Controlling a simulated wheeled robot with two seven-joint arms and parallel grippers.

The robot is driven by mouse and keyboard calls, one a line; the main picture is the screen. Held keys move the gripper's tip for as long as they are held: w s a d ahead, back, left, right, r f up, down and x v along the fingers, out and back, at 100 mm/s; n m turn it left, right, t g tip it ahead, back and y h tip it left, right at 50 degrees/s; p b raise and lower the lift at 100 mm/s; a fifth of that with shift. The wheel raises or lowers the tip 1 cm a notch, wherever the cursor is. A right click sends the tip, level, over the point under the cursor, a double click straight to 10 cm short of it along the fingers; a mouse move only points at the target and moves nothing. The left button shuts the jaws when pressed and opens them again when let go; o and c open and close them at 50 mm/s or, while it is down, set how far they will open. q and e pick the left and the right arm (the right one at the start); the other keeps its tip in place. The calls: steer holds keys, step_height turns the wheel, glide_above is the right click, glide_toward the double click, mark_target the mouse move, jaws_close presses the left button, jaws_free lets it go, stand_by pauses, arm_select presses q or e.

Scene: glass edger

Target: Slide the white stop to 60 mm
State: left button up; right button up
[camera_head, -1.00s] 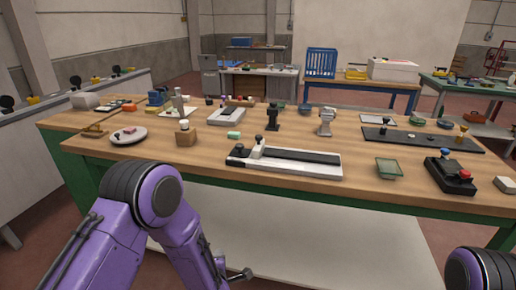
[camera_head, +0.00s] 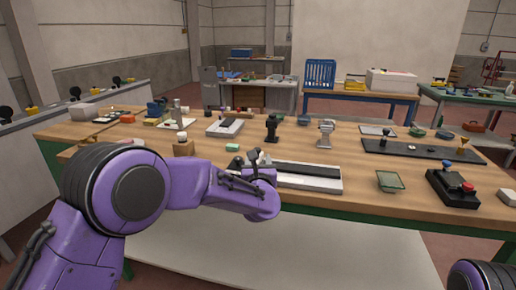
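A long white rail with a dark top strip (camera_head: 312,183) lies near the front edge of the bench, just right of the middle. Its left end, where a white knobbed stop shows in the earlier frame, is largely covered by my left arm and gripper. I cannot make out the stop clearly now, nor any scale marks. My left gripper (camera_head: 256,157) is at that left end, over or close to the stop. It is small and dark here, and I cannot tell whether its fingers are apart or touch anything. My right gripper is out of view.
A wooden block (camera_head: 183,149) and green piece (camera_head: 232,147) are to the left. A dark clamp stand (camera_head: 272,130) is behind the rail.

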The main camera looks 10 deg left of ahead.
mark_target(257, 148)
arm_select(q)
steer(key=p+x, duration=0.1)
steer(key=x, duration=0.7)
steer(key=shift+w+a+p, duration=0.1)
steer(key=shift+w+p, duration=0.05)
steer(key=shift+p, duration=0.2)
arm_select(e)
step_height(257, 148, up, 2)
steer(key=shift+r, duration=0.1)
